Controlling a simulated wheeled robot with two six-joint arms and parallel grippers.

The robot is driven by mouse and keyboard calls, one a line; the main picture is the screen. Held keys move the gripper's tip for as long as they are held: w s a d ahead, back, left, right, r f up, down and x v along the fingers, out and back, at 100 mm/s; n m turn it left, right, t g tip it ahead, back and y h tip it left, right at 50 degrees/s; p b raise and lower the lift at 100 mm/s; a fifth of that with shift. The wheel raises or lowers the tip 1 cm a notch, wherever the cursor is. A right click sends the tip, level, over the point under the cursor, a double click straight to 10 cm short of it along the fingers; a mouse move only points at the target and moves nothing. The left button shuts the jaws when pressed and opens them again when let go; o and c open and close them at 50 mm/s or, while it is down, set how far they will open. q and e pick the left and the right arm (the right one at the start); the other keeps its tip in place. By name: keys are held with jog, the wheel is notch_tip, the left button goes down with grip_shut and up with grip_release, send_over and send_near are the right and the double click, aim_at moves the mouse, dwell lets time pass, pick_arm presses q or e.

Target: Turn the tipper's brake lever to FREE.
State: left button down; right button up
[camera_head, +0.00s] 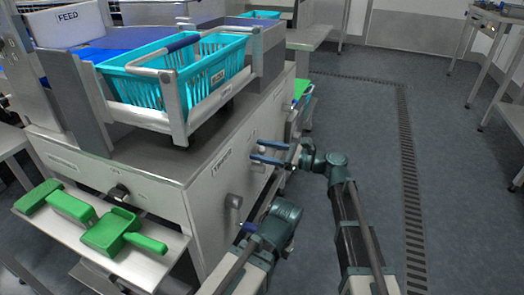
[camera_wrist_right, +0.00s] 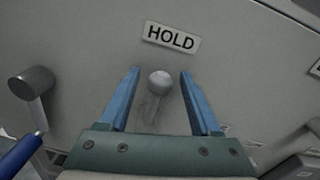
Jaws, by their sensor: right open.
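The tipper (camera_head: 175,160) is a grey metal cabinet at the left, with a cradle on top. In the right wrist view its brake lever (camera_wrist_right: 160,83) shows a round pale knob just below a label reading HOLD (camera_wrist_right: 171,37). My right gripper (camera_wrist_right: 160,85) is open, one blue finger on each side of the knob, with visible gaps. In the head view my right gripper (camera_head: 270,153) is at the tipper's side panel. My left gripper (camera_head: 247,228) is lower and nearer, beside the same panel; only a blue finger part shows, so its opening is unclear.
A grey knob (camera_wrist_right: 36,84) sticks out of the panel left of the lever. A teal basket (camera_head: 180,75) sits in the cradle. A green scoop (camera_head: 118,232) and a brush (camera_head: 58,201) lie on a front shelf (camera_head: 150,262). The floor at right is clear.

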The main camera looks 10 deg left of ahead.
jog(key=shift+a, duration=0.1)
grip_shut()
dwell(0.3)
dwell(1.1)
